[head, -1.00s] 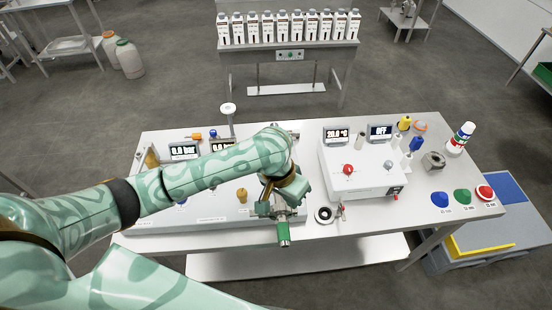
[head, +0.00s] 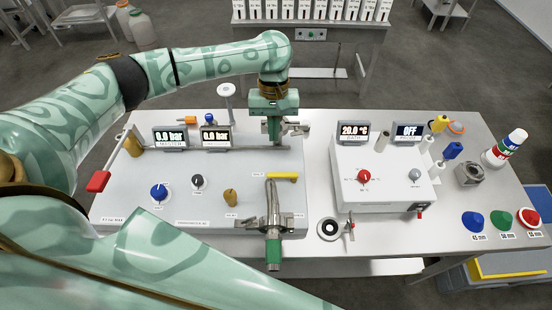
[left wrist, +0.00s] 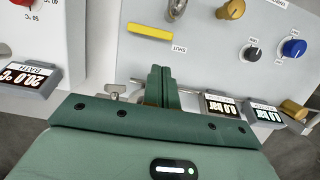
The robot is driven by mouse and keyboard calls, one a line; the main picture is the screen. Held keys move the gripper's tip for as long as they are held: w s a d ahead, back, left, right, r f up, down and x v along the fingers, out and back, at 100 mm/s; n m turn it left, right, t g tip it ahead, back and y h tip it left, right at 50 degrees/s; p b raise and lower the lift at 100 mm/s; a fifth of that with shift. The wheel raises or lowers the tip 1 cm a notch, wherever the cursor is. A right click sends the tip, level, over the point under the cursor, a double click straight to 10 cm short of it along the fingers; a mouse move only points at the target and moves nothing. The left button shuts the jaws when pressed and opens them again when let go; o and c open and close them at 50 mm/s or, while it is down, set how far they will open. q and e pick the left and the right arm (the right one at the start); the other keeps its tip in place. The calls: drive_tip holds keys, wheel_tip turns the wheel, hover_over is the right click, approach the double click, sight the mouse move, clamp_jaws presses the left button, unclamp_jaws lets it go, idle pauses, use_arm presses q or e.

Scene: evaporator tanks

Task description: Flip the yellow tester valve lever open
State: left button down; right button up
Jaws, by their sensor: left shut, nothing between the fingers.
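The yellow tester valve lever (head: 283,176) is a short bar on the right part of the grey panel box, lying sideways beside a small label that appears to read SHUT. In the left wrist view the yellow lever (left wrist: 150,31) is fully visible, above the fingers. My left gripper (head: 273,137) points down over the back edge of the panel, behind the lever and apart from it. Its green fingers (left wrist: 160,79) are together and empty. My right gripper is not in view.
A metal fitting with a green end (head: 273,232) stands in front of the lever. Two pressure displays (head: 171,138), a red-handled lever (head: 98,181) and a blue knob (head: 158,192) are to the left. A white bath unit (head: 380,185) stands to the right.

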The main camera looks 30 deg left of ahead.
sight(282, 178)
use_arm(q)
drive_tip(key=b+x, duration=0.1)
drive_tip(key=x, duration=0.3)
drive_tip(key=b+x, duration=0.1)
drive_tip(key=x, duration=0.4)
drive_tip(key=shift+w+b, duration=0.2)
drive_tip(key=shift+b, duration=0.2)
drive_tip(key=shift+s+d+f, duration=0.1)
drive_tip(key=shift+s+f, duration=0.05)
drive_tip(key=shift+f, duration=0.45)
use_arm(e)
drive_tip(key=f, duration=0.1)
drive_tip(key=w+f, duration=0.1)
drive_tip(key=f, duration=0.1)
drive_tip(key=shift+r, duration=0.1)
